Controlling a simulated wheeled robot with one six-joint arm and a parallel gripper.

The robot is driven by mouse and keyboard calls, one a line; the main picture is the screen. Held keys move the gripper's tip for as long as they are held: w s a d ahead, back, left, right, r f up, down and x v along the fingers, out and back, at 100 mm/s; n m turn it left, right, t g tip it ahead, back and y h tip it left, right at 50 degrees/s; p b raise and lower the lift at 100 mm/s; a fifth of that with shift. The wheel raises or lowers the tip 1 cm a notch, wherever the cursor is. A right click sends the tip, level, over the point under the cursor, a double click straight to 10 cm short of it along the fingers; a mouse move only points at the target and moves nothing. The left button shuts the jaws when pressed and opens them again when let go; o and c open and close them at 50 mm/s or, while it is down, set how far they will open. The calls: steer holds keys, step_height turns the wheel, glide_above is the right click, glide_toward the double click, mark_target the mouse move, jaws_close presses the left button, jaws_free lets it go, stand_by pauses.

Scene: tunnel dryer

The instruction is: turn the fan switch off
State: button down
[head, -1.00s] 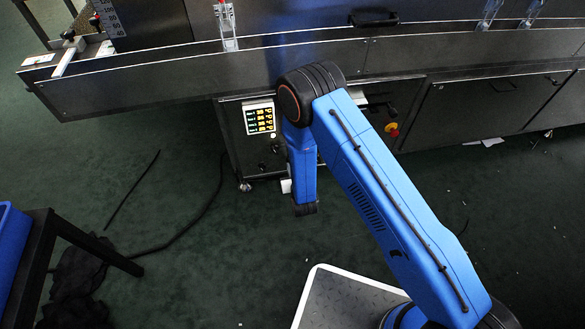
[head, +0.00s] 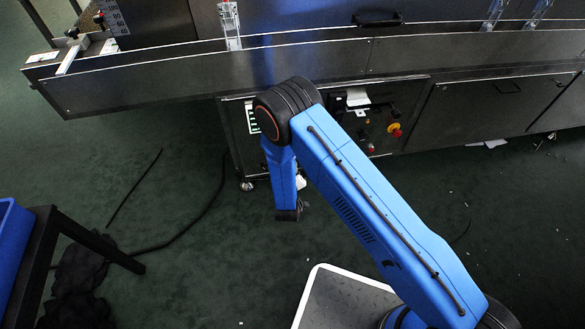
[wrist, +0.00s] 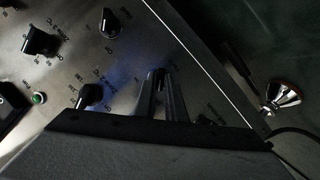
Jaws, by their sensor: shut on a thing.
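My gripper (wrist: 163,98) is in the wrist view, its two grey fingers close together over the control panel (wrist: 135,55). It is shut on a small black switch knob (wrist: 160,78), of which only a little shows between the fingers. Other black rotary knobs stand on the panel: one at upper left (wrist: 40,42), one at top (wrist: 110,22) and one just left of the fingers (wrist: 90,95).
A green lamp (wrist: 39,98) sits at the panel's left in the wrist view. In the head view, a red and yellow stop button (head: 395,129) is right of my arm.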

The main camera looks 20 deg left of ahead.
steer(key=shift+w+a+r, duration=0.15)
steer(key=shift+w, duration=0.1)
steer(key=c, duration=1.8)
jaws_free()
steer(key=shift+w, duration=0.1)
steer(key=shift+r, duration=0.1)
steer(key=v, duration=1.8)
steer(key=shift+f, duration=0.4)
